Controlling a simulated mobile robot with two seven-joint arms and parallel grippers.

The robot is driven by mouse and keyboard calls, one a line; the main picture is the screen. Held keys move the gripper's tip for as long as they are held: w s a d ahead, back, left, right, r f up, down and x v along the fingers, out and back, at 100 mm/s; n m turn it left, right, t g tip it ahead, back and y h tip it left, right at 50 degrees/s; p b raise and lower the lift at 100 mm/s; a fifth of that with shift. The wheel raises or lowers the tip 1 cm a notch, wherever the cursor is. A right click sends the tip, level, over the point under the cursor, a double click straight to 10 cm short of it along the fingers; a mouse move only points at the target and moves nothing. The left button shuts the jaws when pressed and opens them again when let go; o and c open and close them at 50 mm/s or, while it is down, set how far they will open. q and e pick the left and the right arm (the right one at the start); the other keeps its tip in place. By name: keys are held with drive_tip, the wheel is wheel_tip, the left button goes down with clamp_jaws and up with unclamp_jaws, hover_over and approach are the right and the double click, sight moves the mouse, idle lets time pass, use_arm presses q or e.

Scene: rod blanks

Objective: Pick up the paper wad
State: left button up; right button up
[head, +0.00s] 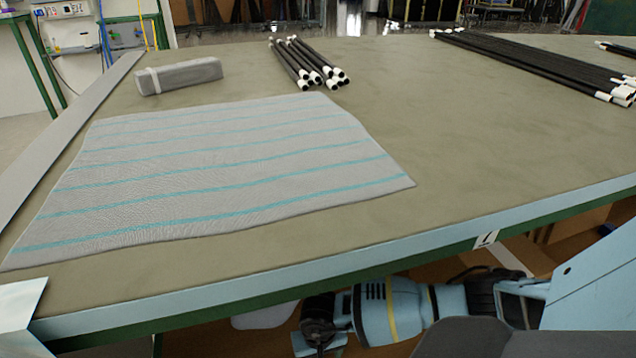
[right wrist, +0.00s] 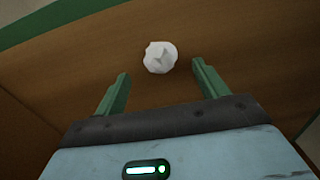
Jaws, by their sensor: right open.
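The paper wad (right wrist: 160,57) is a small white crumpled ball on a brown surface in the right wrist view. My right gripper (right wrist: 160,72) is open, with its two green fingers apart and nothing between them. The wad shows just beyond the fingertips, roughly centred between them; I cannot tell the exact gap. My left gripper is not in view.
The table (head: 480,130) carries a striped cloth (head: 220,172), a grey block (head: 180,76), a bundle of short black rods (head: 308,62) and long black rods (head: 540,65). Its front edge overhangs my right arm. A green edge (right wrist: 60,22) borders the brown surface.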

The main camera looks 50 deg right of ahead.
wheel_tip(320, 180, down, 4)
drive_tip(key=shift+s+a+f+b, duration=0.1)
drive_tip(key=shift+f+b, duration=0.05)
drive_tip(key=shift+b, duration=0.75)
drive_tip(key=c, duration=0.9)
drive_tip(key=shift+c, duration=0.4)
